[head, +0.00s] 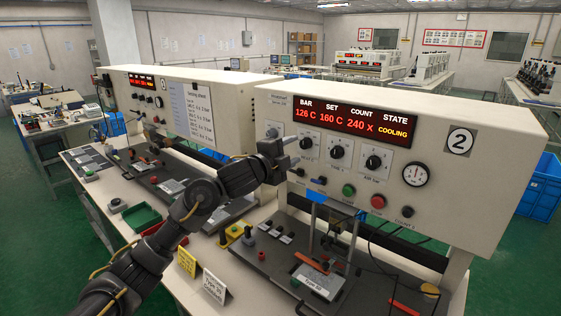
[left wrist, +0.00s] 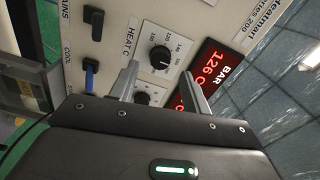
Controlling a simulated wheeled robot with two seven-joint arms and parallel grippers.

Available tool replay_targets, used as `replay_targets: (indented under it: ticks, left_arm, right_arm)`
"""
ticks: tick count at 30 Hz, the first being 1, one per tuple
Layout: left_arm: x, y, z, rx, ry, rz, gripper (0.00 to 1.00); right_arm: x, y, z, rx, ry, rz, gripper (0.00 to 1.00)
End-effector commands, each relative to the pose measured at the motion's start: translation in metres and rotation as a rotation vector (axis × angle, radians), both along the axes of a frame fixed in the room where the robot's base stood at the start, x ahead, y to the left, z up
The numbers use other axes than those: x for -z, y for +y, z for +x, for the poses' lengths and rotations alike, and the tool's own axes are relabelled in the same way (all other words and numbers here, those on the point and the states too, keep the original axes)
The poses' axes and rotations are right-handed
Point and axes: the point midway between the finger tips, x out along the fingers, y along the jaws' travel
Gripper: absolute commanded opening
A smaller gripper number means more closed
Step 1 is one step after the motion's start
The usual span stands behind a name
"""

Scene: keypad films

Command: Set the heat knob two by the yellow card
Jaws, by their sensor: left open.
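The machine marked 2 (head: 459,141) has a red display (head: 352,120) reading BAR 126 C, SET 160 C, COUNT 240 x and STATE COOLING. Its heat knob (head: 306,143), black on a white dial, is partly beside my gripper in the head view. In the left wrist view the knob marked HEAT C (left wrist: 160,57) lies ahead, between the fingers in the picture; I cannot tell any contact. My left gripper (head: 292,149) is open at the panel's left part; its fingers also show in the left wrist view (left wrist: 160,74). The yellow card (head: 187,262) stands on the bench; its writing is too small to read.
Two more knobs (head: 373,162) sit right of the heat knob, with coloured buttons (head: 349,190) below. A white card (head: 214,286) stands beside the yellow one. A green tray (head: 138,219) lies left of my arm. Another machine (head: 178,108) stands at left.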

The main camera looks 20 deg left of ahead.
Motion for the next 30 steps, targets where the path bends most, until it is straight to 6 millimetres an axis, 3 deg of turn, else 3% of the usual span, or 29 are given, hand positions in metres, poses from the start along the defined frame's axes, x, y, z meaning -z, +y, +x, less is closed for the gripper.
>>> replay_targets:
  ticks: [6,12,26,30]
  left_arm:
    - [0.002,0.016,-0.039,-0.001,-0.003,0.004,0.48]
    - [0.001,0.024,-0.057,-0.001,0.0,0.001,0.48]
    - [0.0,0.024,-0.06,-0.001,0.001,0.0,0.48]
    - [0.016,0.022,-0.063,-0.008,0.03,-0.024,0.48]
  right_arm:
    - [0.012,0.0,0.0,0.0,0.0,0.0,0.36]
    - [0.014,0.0,0.0,0.0,0.0,0.0,0.36]
    - [0.014,0.0,0.0,0.0,0.0,0.0,0.36]
    - [0.014,0.0,0.0,0.0,0.0,0.0,0.36]
